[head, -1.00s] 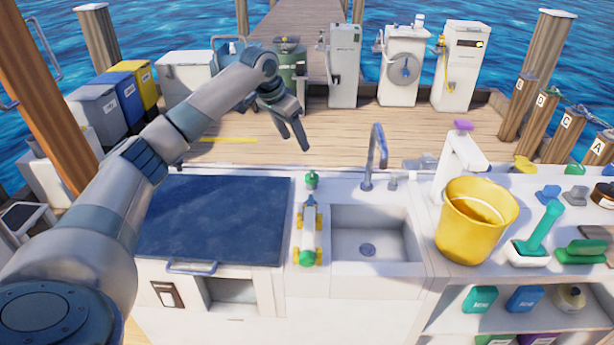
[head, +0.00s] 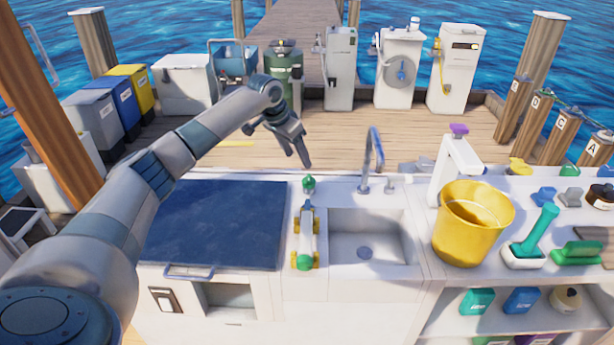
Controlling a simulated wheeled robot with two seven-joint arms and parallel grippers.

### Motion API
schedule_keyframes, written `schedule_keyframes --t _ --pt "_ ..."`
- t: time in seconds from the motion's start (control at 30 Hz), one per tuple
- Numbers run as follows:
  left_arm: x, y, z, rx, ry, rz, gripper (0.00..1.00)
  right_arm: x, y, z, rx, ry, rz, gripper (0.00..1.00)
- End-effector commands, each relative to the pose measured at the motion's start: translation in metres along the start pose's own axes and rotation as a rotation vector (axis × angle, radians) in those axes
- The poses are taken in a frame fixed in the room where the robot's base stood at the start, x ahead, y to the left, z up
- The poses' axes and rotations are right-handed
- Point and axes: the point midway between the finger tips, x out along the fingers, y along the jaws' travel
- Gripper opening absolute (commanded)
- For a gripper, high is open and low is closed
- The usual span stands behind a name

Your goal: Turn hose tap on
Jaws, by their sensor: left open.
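A white upright tap with a purple knob (head: 459,129) stands at the back of the counter, behind the yellow bucket (head: 472,228). A small green fitting (head: 308,184) stands on the counter left of the sink, behind a white, green and yellow nozzle-like piece (head: 306,240). I cannot tell for sure which of these is the hose tap. My left gripper (head: 303,158) hangs above the back edge of the counter, close above the green fitting in the picture, open and empty, with its fingers pointing down. My right gripper does not show.
A sink (head: 368,240) with a curved faucet (head: 375,150) lies right of the green fitting. A dark blue hatch lid (head: 215,225) covers the left counter. Brushes (head: 540,230) and sponges crowd the right counter.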

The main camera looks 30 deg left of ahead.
Motion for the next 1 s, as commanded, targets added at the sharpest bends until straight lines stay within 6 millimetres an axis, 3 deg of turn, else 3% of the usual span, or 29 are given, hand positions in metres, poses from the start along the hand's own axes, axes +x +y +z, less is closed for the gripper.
schedule_keyframes --t 0.4,0.6,1.0 --pt "0.075 0.001 0.000 -0.002 -0.003 0.002 0.55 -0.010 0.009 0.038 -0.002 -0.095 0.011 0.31" --pt "0.102 0.001 0.000 -0.001 -0.002 0.001 0.55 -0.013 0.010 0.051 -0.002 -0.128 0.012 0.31" --pt "0.116 0.000 0.000 0.000 0.000 0.000 0.55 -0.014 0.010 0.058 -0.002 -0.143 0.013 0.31"
